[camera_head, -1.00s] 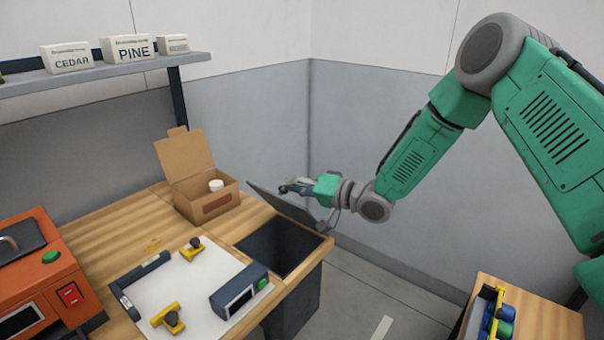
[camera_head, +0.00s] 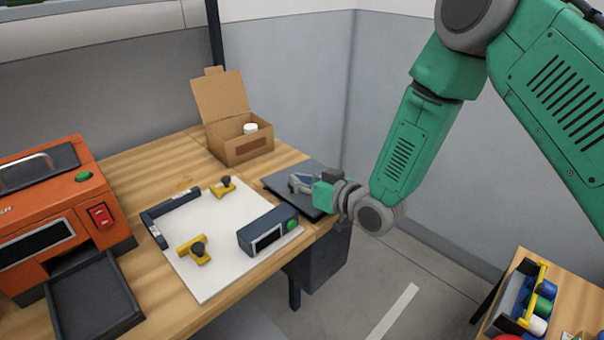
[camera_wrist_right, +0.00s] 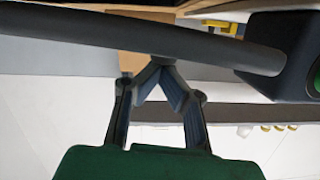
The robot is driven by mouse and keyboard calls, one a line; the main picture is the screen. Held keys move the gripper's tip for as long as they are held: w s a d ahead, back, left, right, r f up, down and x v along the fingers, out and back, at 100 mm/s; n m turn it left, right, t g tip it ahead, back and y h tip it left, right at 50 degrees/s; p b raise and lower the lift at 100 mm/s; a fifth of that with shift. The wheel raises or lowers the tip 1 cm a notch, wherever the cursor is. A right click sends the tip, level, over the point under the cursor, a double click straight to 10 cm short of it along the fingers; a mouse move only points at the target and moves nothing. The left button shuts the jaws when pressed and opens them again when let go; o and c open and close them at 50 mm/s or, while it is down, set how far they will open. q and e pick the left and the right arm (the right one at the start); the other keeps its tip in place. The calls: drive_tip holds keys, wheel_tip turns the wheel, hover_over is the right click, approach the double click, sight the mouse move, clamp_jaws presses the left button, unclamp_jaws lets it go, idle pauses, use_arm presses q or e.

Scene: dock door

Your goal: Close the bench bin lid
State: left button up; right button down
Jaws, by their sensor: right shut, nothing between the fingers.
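The bench bin lid (camera_head: 283,185) is a dark flat panel at the bench's right end. It lies about level over the bin (camera_head: 325,262), whose dark body hangs below the bench edge; the opening is covered. My right gripper (camera_head: 294,182) is on or just above the lid, and I cannot tell whether it touches. In the right wrist view its fingers (camera_wrist_right: 162,62) meet at the tips with nothing between them. The arm hides the lid's right part. My left gripper is not in view.
An open cardboard box (camera_head: 240,147) with a white item stands behind the lid. A dark device (camera_head: 268,232) with a green button sits in front, on a white board (camera_head: 215,272). An orange machine (camera_head: 60,205) is at left. A second table (camera_head: 568,310) is at lower right.

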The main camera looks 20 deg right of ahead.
wheel_tip(320, 180, down, 2)
drive_tip(key=shift+s+d+b, duration=0.15)
drive_tip(key=shift+b, duration=0.25)
drive_tip(key=shift+s+a+f, duration=0.15)
drive_tip(key=shift+a, duration=0.2)
